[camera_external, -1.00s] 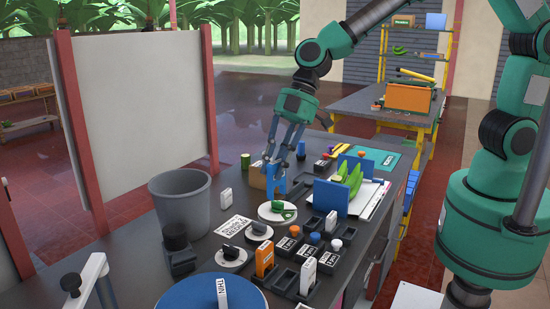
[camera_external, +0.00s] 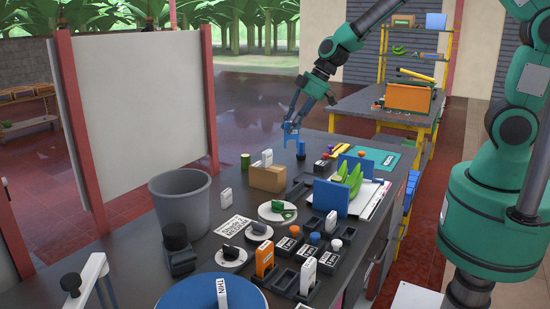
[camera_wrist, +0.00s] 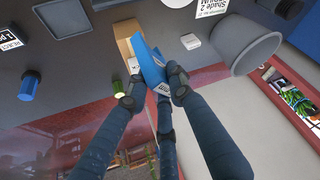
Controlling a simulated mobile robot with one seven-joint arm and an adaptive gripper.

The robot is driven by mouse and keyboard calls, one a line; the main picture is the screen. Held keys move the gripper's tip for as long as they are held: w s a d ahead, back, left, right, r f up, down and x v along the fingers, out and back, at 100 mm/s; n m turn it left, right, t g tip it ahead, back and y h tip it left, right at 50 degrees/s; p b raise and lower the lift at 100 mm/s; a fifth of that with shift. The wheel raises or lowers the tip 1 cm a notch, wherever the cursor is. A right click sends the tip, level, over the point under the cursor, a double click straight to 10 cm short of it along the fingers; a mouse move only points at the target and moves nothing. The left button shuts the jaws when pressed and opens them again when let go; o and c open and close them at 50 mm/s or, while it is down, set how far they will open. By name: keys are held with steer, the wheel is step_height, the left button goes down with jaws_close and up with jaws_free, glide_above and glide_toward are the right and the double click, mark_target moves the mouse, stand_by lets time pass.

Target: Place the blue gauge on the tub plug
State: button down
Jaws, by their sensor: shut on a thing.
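My gripper (camera_external: 292,124) is shut on the blue gauge (camera_external: 290,132) and holds it in the air near the far end of the dark counter (camera_external: 205,250). In the wrist view the blue gauge (camera_wrist: 153,66) sits tilted between the fingers of my gripper (camera_wrist: 152,88), which hide part of it. Round white discs with dark or green grips lie on the counter: one with a green grip (camera_external: 277,210), one with a dark grip (camera_external: 259,231) and another nearer (camera_external: 232,255). I cannot tell which thing is the tub plug.
A cardboard box (camera_external: 268,178), green cylinder (camera_external: 245,161) and blue knob (camera_external: 301,150) stand near the gripper. A grey bin (camera_external: 181,203) is at the left. Blue upright panels (camera_external: 331,197) and several labelled blocks fill the right side.

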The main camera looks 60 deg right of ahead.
steer(key=s+d+m+t+h+p, duration=0.2)
steer(key=d+m, duration=0.5)
steer(key=d, duration=2.3)
steer(key=shift+g+h, duration=0.3)
steer(key=shift+h, duration=0.3)
steer(key=f, duration=0.2)
steer(key=s+f, duration=0.1)
steer(key=f, duration=0.1)
steer(key=shift+a+f, duration=0.1)
steer(key=shift+f, duration=0.25)
steer(key=w+d+p, duration=0.1)
steer(key=w, duration=0.6)
steer(key=w+d+f+p, duration=0.1)
steer(key=w+d+p, duration=0.1)
steer(key=w, duration=0.6)
steer(key=shift+d+f, duration=0.25)
